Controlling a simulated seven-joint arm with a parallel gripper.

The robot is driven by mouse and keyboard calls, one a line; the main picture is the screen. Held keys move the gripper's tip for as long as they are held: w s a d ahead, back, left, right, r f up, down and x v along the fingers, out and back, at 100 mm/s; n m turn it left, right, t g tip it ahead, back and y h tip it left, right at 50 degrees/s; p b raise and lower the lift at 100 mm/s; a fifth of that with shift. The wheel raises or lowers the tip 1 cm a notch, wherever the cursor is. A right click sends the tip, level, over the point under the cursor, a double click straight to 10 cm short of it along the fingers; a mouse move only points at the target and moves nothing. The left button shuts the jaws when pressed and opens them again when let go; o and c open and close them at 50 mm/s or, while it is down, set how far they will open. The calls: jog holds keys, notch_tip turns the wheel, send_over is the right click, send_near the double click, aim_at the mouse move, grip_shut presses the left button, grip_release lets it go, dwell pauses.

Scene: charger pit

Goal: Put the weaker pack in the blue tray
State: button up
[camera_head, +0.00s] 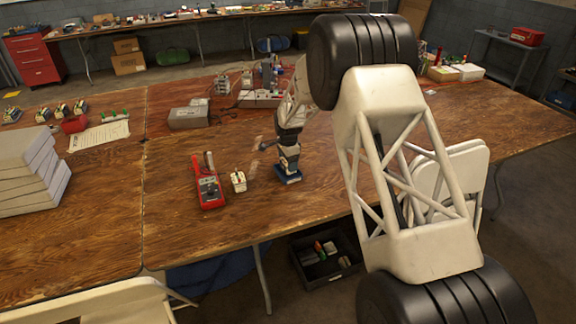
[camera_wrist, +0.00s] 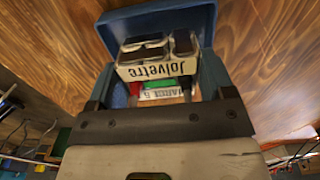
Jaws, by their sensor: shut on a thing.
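A small boxy pack (camera_wrist: 157,66) with dark cells on top and a "Jolvetre" label is between my fingers in the wrist view. My gripper (camera_wrist: 157,85) is shut on it. The blue tray (camera_wrist: 165,17) is directly behind and below the pack; I cannot tell whether the pack touches its floor. In the head view, my gripper (camera_head: 288,166) is low over the blue tray (camera_head: 290,179), and the held pack is hard to make out. Another small pale pack (camera_head: 239,181) stands on the table to the left. A red multimeter (camera_head: 209,191) lies left of that pack.
Grey stacked cases (camera_head: 30,172) and a paper sheet (camera_head: 99,136) are on the left table. A grey box (camera_head: 188,117) and bench equipment (camera_head: 260,98) stand behind. A black bin (camera_head: 325,258) is on the floor.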

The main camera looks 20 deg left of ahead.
jog(key=shift+f, duration=0.85)
jog(key=shift+f, duration=0.1)
jog(key=o, duration=1.2)
jog(key=shift+c, duration=0.2)
notch_tip(320, 180, up, 12)
